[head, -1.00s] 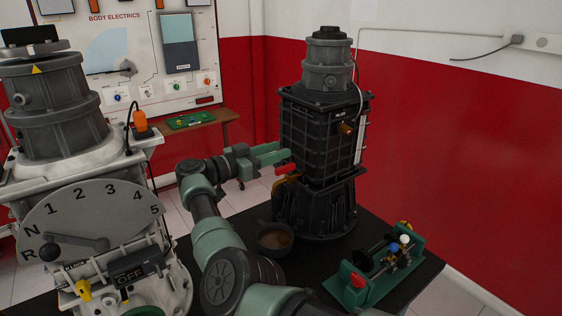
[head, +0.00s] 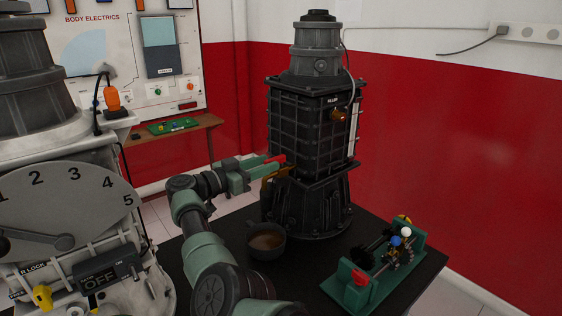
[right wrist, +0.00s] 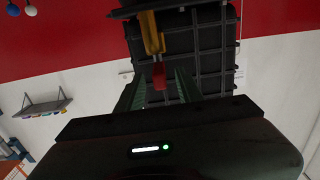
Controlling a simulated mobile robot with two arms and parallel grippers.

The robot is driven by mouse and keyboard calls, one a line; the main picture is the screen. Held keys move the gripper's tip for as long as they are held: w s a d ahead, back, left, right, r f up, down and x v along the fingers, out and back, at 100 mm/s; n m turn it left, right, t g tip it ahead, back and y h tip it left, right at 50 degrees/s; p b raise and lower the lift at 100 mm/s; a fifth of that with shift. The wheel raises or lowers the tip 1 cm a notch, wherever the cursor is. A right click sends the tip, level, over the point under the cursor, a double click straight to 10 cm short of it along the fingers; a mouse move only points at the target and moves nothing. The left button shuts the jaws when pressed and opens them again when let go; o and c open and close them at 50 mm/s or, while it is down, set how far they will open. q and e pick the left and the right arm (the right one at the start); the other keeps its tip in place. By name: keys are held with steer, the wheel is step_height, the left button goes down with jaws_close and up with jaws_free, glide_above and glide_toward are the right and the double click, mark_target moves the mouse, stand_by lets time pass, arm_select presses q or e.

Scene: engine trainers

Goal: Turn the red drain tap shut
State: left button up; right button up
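The red drain tap (head: 277,159) is on the lower part of the black engine unit (head: 308,125), above a brass fitting (head: 283,174). In the right wrist view the tap's red handle (right wrist: 159,75) lies between the two green fingers, with a gap on each side, below the brass fitting (right wrist: 151,35). My right gripper (head: 266,166) is open around the handle. It also shows in the right wrist view (right wrist: 160,88). Parts of the tap are hidden behind the fingers in the head view. My left gripper is not in view.
A dark bowl (head: 266,254) with brown contents stands on the black table (head: 300,262) below the tap. A green stand (head: 385,280) with coloured knobs is at the right. A grey gearbox trainer (head: 70,165) stands close at the left.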

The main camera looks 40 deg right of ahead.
mark_target(285, 157)
steer(key=d, duration=0.4)
steer(key=d+p, duration=0.1)
steer(key=d, duration=0.1)
steer(key=shift+w+d, duration=0.1)
steer(key=shift+w, duration=0.15)
jaws_close()
